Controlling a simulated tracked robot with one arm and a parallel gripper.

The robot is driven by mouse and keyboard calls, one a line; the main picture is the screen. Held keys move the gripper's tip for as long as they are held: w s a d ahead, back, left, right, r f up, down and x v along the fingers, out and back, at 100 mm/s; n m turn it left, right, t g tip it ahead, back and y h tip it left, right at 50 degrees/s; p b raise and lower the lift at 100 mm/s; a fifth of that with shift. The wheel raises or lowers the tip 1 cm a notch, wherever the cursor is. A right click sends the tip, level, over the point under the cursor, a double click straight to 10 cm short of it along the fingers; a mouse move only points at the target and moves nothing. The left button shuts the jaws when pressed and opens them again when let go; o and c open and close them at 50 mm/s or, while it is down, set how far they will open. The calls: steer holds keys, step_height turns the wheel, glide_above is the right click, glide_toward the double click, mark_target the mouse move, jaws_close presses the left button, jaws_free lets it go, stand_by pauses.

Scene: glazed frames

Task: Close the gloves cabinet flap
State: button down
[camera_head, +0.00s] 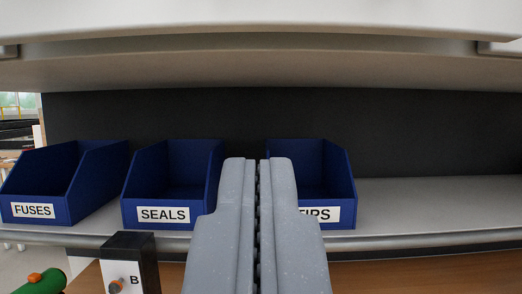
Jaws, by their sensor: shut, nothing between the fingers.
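My gripper (258,166) is in the lower middle of the view, its two grey fingers shut together and pointing forward with nothing between them. A broad pale panel (258,18) spans the top of the view, above my gripper and apart from it. A beige underside (258,68) shows below it, with a dark gap line between them. No gloves label is in view, so I cannot tell whether this panel is the gloves cabinet flap. Its upper part is cut off by the frame.
Blue bins marked FUSES (88,205) and SEALS (130,214) stand on a grey shelf (430,205). My gripper partly covers a third bin's label (334,214). A black-and-white box marked B (134,250) and a green object (45,284) are lower left. The shelf's right is clear.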

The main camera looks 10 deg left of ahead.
steer(key=d+r+m+h+p, duration=0.35)
steer(key=d+m, duration=0.25)
steer(key=d, duration=0.3)
steer(key=d+r+m+h+p, duration=0.2)
steer(key=d+r+m+p, duration=0.3)
steer(key=d, duration=0.3)
steer(key=m+g+y+p, duration=0.4)
steer(key=m+g+p, duration=0.25)
steer(key=p, duration=0.35)
glide_toward(277, 15)
steer(key=shift+m+t, duration=0.25)
steer(key=shift+t, duration=0.2)
steer(key=shift+f+p+x, duration=0.2)
steer(key=shift+p+x, duration=0.75)
steer(key=shift+x, duration=0.75)
steer(key=shift+f+p+x, duration=0.2)
steer(key=shift+p+x, duration=0.7)
steer(key=shift+x, duration=0.85)
